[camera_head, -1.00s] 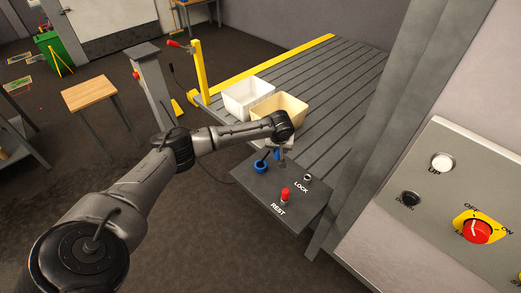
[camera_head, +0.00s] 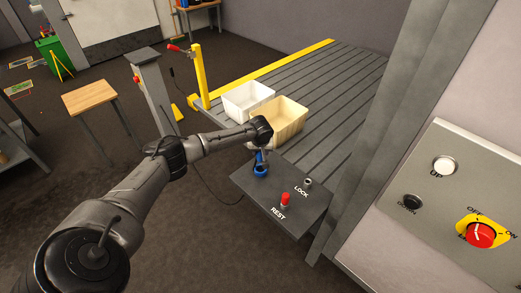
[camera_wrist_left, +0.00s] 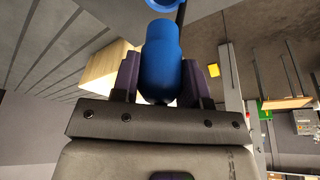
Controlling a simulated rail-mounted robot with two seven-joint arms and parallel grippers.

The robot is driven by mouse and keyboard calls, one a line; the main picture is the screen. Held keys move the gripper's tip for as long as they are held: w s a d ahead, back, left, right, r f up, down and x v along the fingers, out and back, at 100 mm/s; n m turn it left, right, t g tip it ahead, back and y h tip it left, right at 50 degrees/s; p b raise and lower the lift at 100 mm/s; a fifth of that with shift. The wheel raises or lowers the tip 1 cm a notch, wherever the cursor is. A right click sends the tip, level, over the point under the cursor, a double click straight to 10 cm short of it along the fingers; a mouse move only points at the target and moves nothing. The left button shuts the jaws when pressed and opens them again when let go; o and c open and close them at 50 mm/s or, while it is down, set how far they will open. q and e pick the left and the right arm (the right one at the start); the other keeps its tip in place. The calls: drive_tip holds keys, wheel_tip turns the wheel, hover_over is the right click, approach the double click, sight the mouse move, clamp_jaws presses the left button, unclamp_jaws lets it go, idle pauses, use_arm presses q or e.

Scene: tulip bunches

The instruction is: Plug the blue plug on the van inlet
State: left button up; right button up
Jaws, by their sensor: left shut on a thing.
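The blue plug (camera_wrist_left: 165,50) is clamped between the two dark fingers of my left gripper (camera_wrist_left: 162,78) in the left wrist view. In the head view the left gripper (camera_head: 264,149) is small, at the end of my arm, with blue just below it. A blue ring-shaped socket (camera_head: 261,171) sits at the left part of the dark panel marked LOCK and REST. Its edge also shows at the top of the wrist view (camera_wrist_left: 175,3), beyond the plug. The plug is close above the socket; contact cannot be told. No van is recognisable. My right gripper is out of view.
The dark panel (camera_head: 262,198) carries a red knob (camera_head: 285,199) and a small metal piece (camera_head: 307,184). A white bin (camera_head: 240,103) and a tan bin (camera_head: 290,122) stand on the slatted platform behind. A grey control panel (camera_head: 468,170) is at right.

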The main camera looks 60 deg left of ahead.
sight(261, 158)
use_arm(q)
drive_tip(key=shift+r+p, duration=0.15)
drive_tip(key=shift+p, duration=0.15)
drive_tip(key=shift+f+b, duration=0.9)
drive_tip(key=shift+f, duration=1.75)
drive_tip(key=shift+p, duration=0.35)
drive_tip(key=shift+f, duration=0.1)
drive_tip(key=shift+f+b, duration=0.35)
drive_tip(key=shift+f, duration=0.55)
drive_tip(key=shift+f, duration=0.6)
